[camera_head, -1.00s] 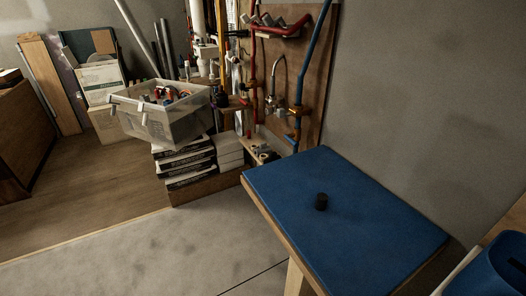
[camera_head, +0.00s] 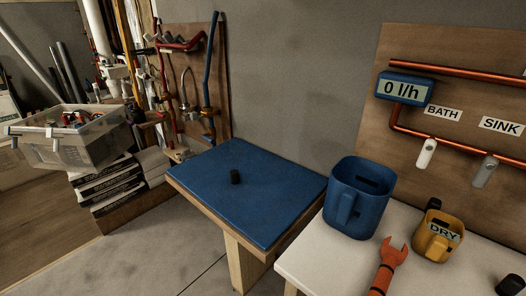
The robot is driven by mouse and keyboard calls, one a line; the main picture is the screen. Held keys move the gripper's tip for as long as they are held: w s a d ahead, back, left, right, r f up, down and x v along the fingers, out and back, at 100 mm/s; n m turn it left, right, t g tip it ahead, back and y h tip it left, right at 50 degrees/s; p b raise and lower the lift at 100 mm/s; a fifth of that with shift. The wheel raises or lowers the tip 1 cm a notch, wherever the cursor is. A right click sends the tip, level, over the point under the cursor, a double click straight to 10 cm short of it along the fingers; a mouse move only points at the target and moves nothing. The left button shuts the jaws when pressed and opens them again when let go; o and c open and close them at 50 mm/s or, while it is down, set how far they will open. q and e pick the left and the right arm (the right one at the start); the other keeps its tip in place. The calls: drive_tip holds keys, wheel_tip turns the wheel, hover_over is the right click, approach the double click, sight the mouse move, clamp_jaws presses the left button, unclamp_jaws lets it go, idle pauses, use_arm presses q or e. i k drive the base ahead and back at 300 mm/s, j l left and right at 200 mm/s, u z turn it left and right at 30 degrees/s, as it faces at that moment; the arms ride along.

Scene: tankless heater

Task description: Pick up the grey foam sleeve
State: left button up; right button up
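A second dark piece (camera_head: 510,286) lies at the bottom right corner on the white table, partly cut off by the frame edge. Neither of my grippers is in view.
The white table (camera_head: 310,262) holds a blue jug (camera_head: 352,205), a red-orange wrench (camera_head: 388,268) and a yellow cup marked DRY (camera_head: 437,238). A board with copper pipes (camera_head: 440,140) stands behind. A clear bin (camera_head: 75,150) sits on stacked boxes at left.

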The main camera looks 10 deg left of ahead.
sight(187, 153)
drive_tip(key=i+j+z, duration=0.15)
drive_tip(key=j+z, duration=0.25)
drive_tip(key=j, duration=0.15)
drive_tip(key=j+z, duration=0.4)
drive_tip(key=j, duration=0.15)
drive_tip(key=j+z, duration=0.4)
drive_tip(key=j, duration=0.2)
drive_tip(key=k+j+z, duration=0.1)
drive_tip(key=j+z, duration=0.25)
drive_tip(key=j, duration=0.2)
